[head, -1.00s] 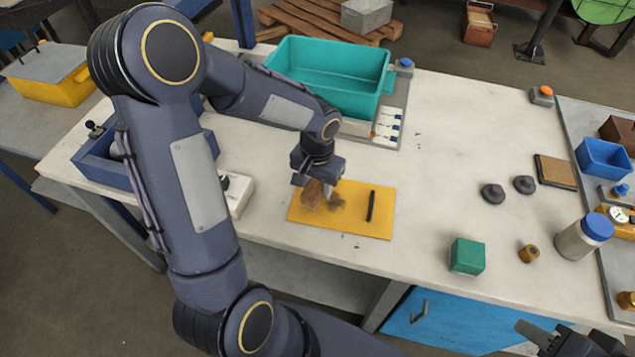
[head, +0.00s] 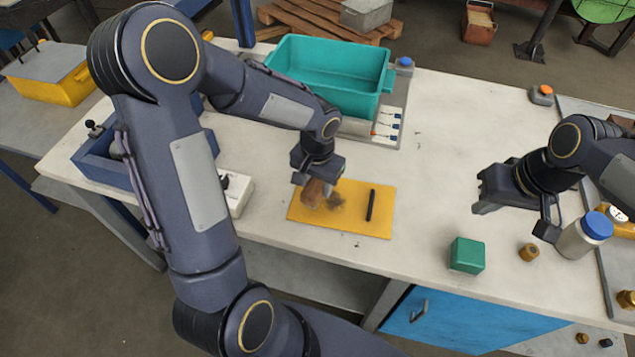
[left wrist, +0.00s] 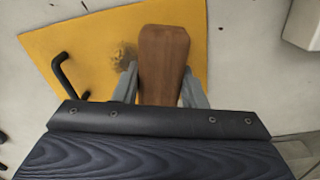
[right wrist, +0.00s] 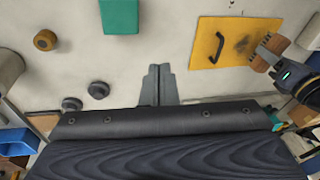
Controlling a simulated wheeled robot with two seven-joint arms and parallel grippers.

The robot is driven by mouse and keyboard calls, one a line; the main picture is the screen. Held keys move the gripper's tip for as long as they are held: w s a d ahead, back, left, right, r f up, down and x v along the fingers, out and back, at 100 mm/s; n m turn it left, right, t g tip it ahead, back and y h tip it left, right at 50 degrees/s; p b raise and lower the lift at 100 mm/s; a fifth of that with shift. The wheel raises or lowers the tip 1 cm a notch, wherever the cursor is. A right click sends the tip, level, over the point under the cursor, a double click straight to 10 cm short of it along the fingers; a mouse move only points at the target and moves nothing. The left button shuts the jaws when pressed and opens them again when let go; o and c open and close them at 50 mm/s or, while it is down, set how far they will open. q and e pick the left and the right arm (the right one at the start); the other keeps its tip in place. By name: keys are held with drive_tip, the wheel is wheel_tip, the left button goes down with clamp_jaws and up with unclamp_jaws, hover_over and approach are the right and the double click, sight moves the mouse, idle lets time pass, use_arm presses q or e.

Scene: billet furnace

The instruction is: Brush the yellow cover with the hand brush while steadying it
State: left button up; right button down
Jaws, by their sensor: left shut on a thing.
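The yellow cover (head: 349,222) lies flat on the white bench, with a black handle (head: 371,205) and a dark smudge (head: 335,202) on it. It also shows in the left wrist view (left wrist: 95,35) and the right wrist view (right wrist: 232,55). My left gripper (head: 322,185) is shut on the wooden hand brush (head: 312,194), above the cover's left part beside the smudge. The brush's brown wooden body (left wrist: 163,50) sits between the fingers; its bristles are hidden there. My right gripper (head: 482,208) is shut and empty, above the bench right of the cover, apart from it.
A green block (head: 467,256), a small brass part (head: 529,252) and a blue-lidded jar (head: 580,238) stand front right. A teal bin (head: 330,75) stands behind the cover. The bench between the cover and the right gripper is clear.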

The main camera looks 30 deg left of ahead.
drive_tip(key=w+a+f+n+g+h, duration=0.1)
drive_tip(key=w+a+f, duration=0.15)
drive_tip(key=a, duration=0.25)
drive_tip(key=w+a+f+n+h, duration=0.1)
drive_tip(key=a+f, duration=0.3)
drive_tip(key=a, duration=0.1)
drive_tip(key=n, duration=0.2)
approach(386, 212)
drive_tip(key=shift+w+a+f+h, duration=0.25)
drive_tip(key=shift+w+h, duration=0.1)
drive_tip(key=shift+h, duration=0.05)
drive_tip(key=shift+a+f, duration=0.2)
drive_tip(key=shift+f, duration=2.45)
drive_tip(key=shift+s+f, duration=0.1)
drive_tip(key=shift+f, duration=0.65)
use_arm(q)
drive_tip(key=shift+f, duration=1.3)
use_arm(e)
drive_tip(key=shift+s+d+f, duration=0.1)
drive_tip(key=shift+f, duration=0.05)
